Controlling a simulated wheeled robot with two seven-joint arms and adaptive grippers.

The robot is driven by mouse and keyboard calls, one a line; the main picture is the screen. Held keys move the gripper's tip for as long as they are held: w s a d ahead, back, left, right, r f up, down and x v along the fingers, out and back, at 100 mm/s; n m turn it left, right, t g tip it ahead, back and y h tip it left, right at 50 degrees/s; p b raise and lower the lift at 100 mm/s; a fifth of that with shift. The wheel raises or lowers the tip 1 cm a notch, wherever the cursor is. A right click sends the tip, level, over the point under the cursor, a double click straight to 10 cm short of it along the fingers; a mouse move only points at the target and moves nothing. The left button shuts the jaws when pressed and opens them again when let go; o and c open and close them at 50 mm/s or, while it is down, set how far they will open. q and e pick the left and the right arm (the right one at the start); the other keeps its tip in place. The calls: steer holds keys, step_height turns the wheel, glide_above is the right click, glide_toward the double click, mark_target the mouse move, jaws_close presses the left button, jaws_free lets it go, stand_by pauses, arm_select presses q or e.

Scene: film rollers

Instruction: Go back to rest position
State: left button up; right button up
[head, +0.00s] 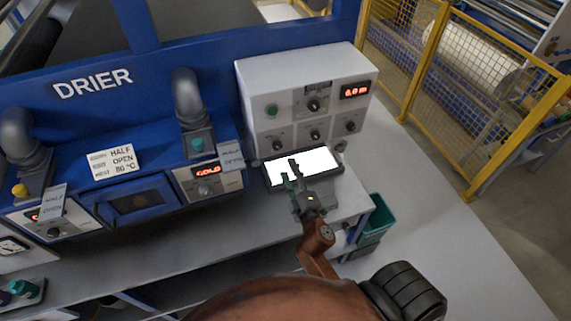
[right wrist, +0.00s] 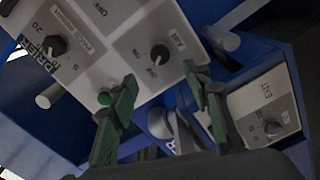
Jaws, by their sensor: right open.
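A black knob (right wrist: 159,54) on a light panel shows just beyond the fingertips; I cannot tell whether a finger touches the panel. My left gripper is out of view.
The blue DRIER unit (head: 92,84) with grey pipes and a lit red display (head: 207,171) stands to the left. A teal bin (head: 376,219) is right of the control box. A yellow mesh fence (head: 432,98) stands farther right, with bare floor in front.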

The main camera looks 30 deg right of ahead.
steer(key=shift+s, duration=0.25)
stand_by(0.3)
